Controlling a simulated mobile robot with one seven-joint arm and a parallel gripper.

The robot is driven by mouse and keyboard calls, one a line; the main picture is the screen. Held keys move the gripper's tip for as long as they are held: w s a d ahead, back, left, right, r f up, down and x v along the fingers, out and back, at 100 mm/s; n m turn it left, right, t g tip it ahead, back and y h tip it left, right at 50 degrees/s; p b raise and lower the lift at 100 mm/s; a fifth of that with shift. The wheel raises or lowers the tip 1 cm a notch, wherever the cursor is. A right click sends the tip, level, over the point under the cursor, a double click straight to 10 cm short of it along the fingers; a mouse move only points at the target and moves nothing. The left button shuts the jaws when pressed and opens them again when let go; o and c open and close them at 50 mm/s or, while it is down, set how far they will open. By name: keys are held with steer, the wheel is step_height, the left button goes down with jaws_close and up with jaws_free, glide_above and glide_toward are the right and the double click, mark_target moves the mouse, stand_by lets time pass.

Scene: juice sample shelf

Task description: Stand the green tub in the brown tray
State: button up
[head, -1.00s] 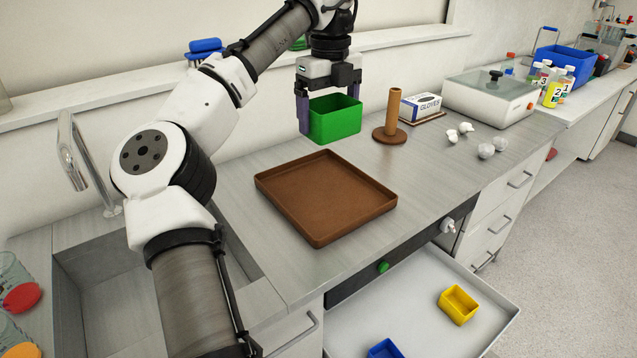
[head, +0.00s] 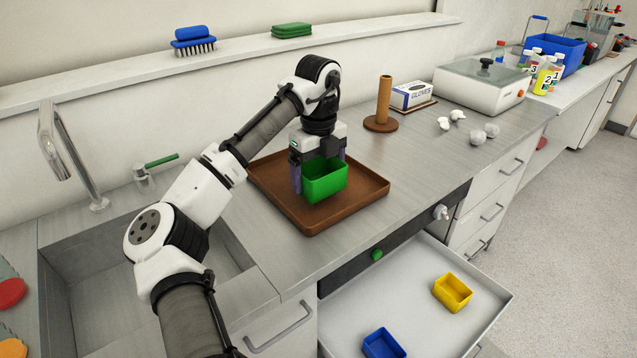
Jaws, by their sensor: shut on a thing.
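The green tub (head: 327,184) is upright in the head view, within the brown tray's outline. My gripper (head: 318,172) points down and is shut on the tub, with its fingers at the tub's left and right sides. The brown tray (head: 270,190) lies flat on the grey counter, and its front and right rims show clear. The tub's base looks at or very near the tray floor; I cannot tell whether it touches.
A brown post on a round base (head: 382,115) stands behind the tray, near a gloves box (head: 412,95). A sink (head: 130,275) is at the left. An open drawer (head: 400,300) below holds a yellow tub (head: 453,292) and a blue tub (head: 383,343).

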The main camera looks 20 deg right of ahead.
steer(key=shift+f, duration=1.55)
steer(key=o, duration=0.7)
steer(key=shift+f, duration=0.1)
step_height(320, 180, up, 12)
